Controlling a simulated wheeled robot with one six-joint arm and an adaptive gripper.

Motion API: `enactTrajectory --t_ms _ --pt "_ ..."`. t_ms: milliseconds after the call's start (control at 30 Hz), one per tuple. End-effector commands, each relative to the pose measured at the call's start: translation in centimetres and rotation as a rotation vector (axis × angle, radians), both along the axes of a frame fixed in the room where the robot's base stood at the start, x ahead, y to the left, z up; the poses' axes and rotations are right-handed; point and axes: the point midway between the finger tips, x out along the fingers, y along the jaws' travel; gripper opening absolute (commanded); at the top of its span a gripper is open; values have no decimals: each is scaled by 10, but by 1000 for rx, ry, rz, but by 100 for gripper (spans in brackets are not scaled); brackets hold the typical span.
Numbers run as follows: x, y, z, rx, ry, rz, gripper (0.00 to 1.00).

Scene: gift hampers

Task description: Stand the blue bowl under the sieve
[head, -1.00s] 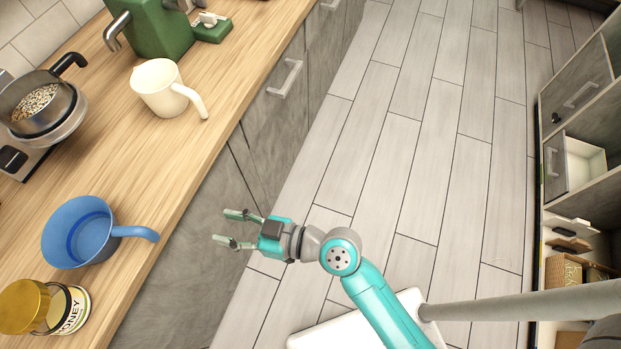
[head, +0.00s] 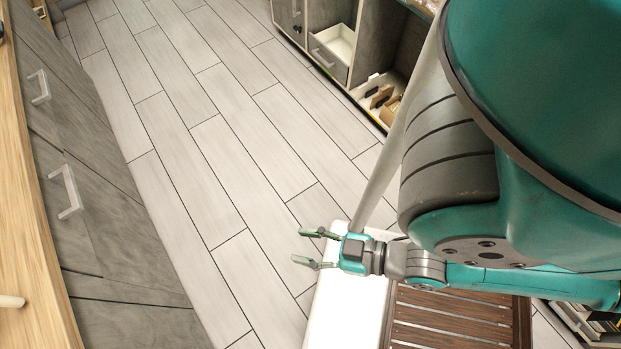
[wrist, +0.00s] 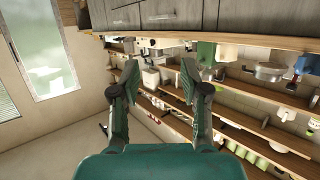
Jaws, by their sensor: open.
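My gripper (head: 302,246) is open and empty, held over the floor and the edge of a white panel, well right of the counter. In the wrist view its two fingers (wrist: 159,78) are spread with nothing between them. That view looks upside down. At its right edge a small blue item (wrist: 304,64), probably the blue bowl, is by the wooden counter, far from my gripper. A metal vessel (wrist: 270,71) is beside it; I cannot tell if it is the sieve. The head view shows neither.
The wooden counter (head: 30,230) with grey drawers (head: 75,200) runs along the left. Open grey shelving (head: 335,65) stands at the back. A slatted brown surface (head: 450,318) is below my arm. The tiled floor between is clear.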

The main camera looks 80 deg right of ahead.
Motion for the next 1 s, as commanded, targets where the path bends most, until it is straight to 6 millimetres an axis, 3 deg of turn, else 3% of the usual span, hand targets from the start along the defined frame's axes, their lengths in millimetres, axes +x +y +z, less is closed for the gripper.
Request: enactTrajectory --t_ms 67,133,567,767,1000 --pt "-10 -1 7 -6 -4 -7 46" --pt "-14 -1 11 -9 -11 -9 56" --pt "-8 -1 6 -4 -9 -8 56" --pt "29 6 -29 30 40 20 56" --pt "89 40 -68 96 110 141 56"
